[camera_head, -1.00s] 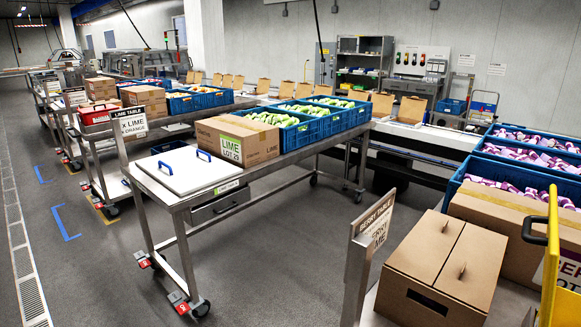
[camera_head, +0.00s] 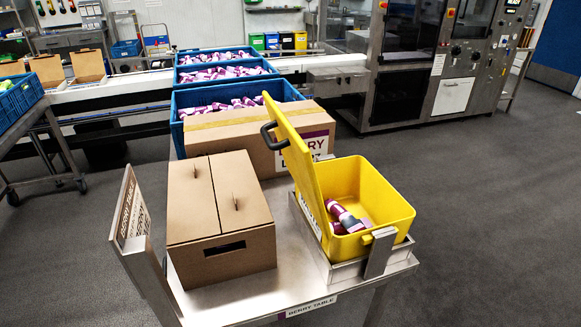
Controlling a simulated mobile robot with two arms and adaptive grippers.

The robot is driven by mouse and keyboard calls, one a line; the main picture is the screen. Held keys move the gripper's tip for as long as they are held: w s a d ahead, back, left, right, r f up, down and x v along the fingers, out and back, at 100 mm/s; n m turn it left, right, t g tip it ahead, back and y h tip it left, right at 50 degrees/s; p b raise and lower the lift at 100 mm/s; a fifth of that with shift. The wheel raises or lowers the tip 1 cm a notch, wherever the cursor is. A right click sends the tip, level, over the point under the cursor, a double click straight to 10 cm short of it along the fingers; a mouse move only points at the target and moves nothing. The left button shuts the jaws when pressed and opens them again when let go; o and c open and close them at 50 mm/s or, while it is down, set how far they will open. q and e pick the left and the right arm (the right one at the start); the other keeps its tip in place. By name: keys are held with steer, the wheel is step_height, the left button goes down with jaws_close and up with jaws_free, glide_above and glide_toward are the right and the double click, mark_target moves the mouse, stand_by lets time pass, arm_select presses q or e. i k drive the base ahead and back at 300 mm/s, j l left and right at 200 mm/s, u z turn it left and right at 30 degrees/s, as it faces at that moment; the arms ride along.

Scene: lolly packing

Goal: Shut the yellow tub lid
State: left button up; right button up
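The yellow tub (camera_head: 382,203) sits in a metal holder at the right front corner of the berry table (camera_head: 296,281). Its yellow lid (camera_head: 297,163) stands open and upright along the tub's left side, leaning a little left. A black handle (camera_head: 269,136) sticks out from the lid's left face. Several purple and white lollies (camera_head: 347,219) lie in the tub. Neither of my grippers shows in the head view.
A closed brown carton (camera_head: 217,215) stands left of the tub, with a larger berry carton (camera_head: 239,136) behind it. Blue crates (camera_head: 235,94) of purple lollies stand farther back. A metal sign (camera_head: 131,215) rises at the table's left edge. The floor on the right (camera_head: 480,220) is clear.

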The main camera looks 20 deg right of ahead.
mark_target(299, 159)
steer(key=i+j+z, duration=0.15)
steer(key=z, duration=0.2)
steer(key=i+j+z, duration=0.1)
steer(key=j+z, duration=0.15)
steer(key=z, duration=0.15)
steer(key=j+z, duration=0.35)
steer(key=k+l+u, duration=0.1)
steer(key=k+u, duration=0.15)
steer(key=i, duration=0.35)
